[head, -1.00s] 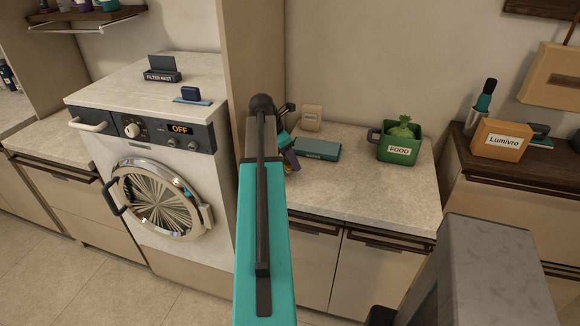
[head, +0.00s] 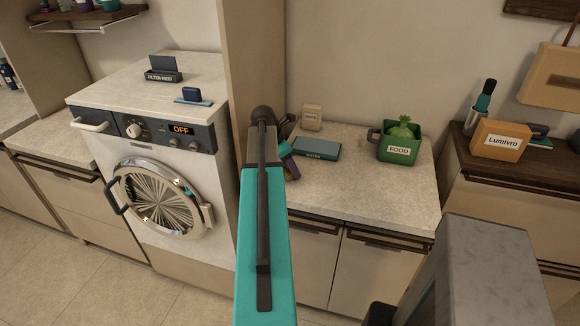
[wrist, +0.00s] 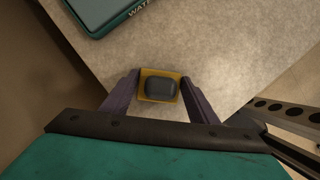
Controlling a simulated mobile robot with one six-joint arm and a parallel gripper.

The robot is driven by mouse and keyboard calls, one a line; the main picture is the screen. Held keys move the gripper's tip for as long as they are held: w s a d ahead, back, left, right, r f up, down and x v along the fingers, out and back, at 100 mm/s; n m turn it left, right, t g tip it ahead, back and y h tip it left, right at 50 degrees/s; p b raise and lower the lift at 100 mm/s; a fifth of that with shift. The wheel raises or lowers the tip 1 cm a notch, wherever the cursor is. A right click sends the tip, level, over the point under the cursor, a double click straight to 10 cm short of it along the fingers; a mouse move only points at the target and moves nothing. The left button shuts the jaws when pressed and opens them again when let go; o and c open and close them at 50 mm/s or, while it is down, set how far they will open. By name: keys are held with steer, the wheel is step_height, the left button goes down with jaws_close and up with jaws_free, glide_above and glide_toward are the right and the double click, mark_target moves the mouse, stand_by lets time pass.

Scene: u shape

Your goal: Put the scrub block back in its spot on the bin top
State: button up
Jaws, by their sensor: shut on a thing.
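The scrub block (wrist: 160,86) shows in the wrist view as a yellow-edged block with a dark rounded top. It sits between the two purple fingers of my gripper (wrist: 160,80), which is shut on it. The pale countertop (wrist: 225,50) lies beyond the block; I cannot tell whether they touch. In the head view my arm hides the block and most of my gripper (head: 288,165), which is at the left end of the counter. I cannot tell for sure which surface is the bin top.
A flat teal box marked WATER (head: 316,148) is just right of my gripper. A green FOOD bin (head: 396,143) and a small beige box (head: 312,118) are also on the counter. A washer (head: 150,150) stands left, past a tall panel (head: 250,60). The counter's front right is clear.

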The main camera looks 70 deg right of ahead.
steer(key=o, duration=1)
steer(key=shift+f, duration=0.1)
steer(key=shift+b+v, duration=1.15)
steer(key=shift+v, duration=5)
steer(key=shift+d, duration=0.1)
